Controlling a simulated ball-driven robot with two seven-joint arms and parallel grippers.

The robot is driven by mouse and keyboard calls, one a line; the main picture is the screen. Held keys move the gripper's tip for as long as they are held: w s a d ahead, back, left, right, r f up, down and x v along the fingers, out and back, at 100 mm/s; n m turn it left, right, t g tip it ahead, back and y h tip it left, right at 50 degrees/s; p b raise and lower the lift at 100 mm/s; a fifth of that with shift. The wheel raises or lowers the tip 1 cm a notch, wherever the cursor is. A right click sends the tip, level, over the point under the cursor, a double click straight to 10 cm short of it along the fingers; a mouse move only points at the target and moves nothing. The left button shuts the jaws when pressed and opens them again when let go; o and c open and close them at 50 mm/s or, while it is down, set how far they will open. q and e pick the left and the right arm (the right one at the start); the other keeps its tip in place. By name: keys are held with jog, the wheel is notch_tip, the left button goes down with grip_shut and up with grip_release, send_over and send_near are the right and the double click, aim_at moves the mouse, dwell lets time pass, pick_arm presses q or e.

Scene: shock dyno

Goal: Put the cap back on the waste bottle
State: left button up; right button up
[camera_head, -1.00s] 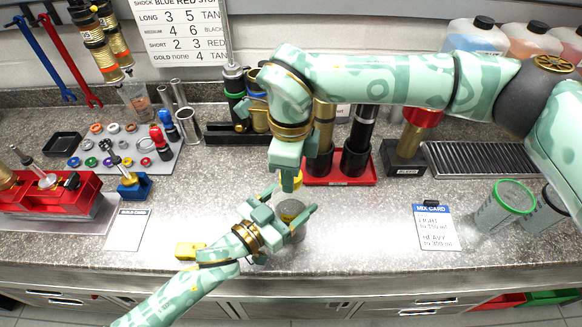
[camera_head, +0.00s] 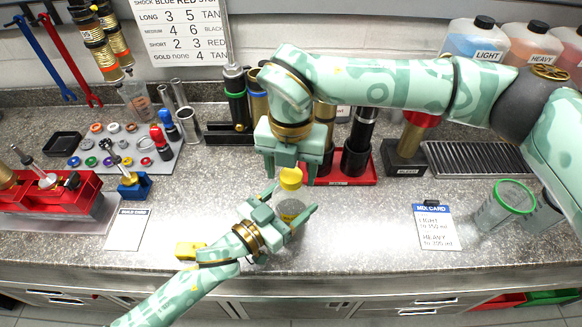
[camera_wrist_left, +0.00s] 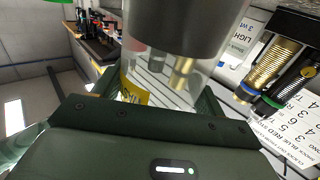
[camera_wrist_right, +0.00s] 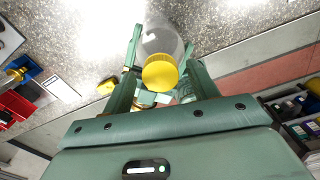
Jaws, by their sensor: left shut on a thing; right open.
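The clear waste bottle (camera_head: 291,212) stands upright near the front of the bench. My left gripper (camera_head: 285,207) is shut around its body from the front left. In the left wrist view the bottle (camera_wrist_left: 160,82) shows a yellow label and a dark grey part. The yellow cap (camera_head: 290,178) sits on the bottle's mouth and looks level; how tightly it is seated I cannot tell. My right gripper (camera_head: 290,167) is just above, pointing down, open. In the right wrist view the cap (camera_wrist_right: 160,73) lies between the spread fingers, with gaps at both sides.
A small yellow object (camera_head: 190,250) lies on the bench left of the bottle. A red tray (camera_head: 340,181) with shock bodies is behind. Bare bench lies right of the bottle.

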jog(key=shift+r, duration=2.3)
jog(key=shift+c, duration=0.3)
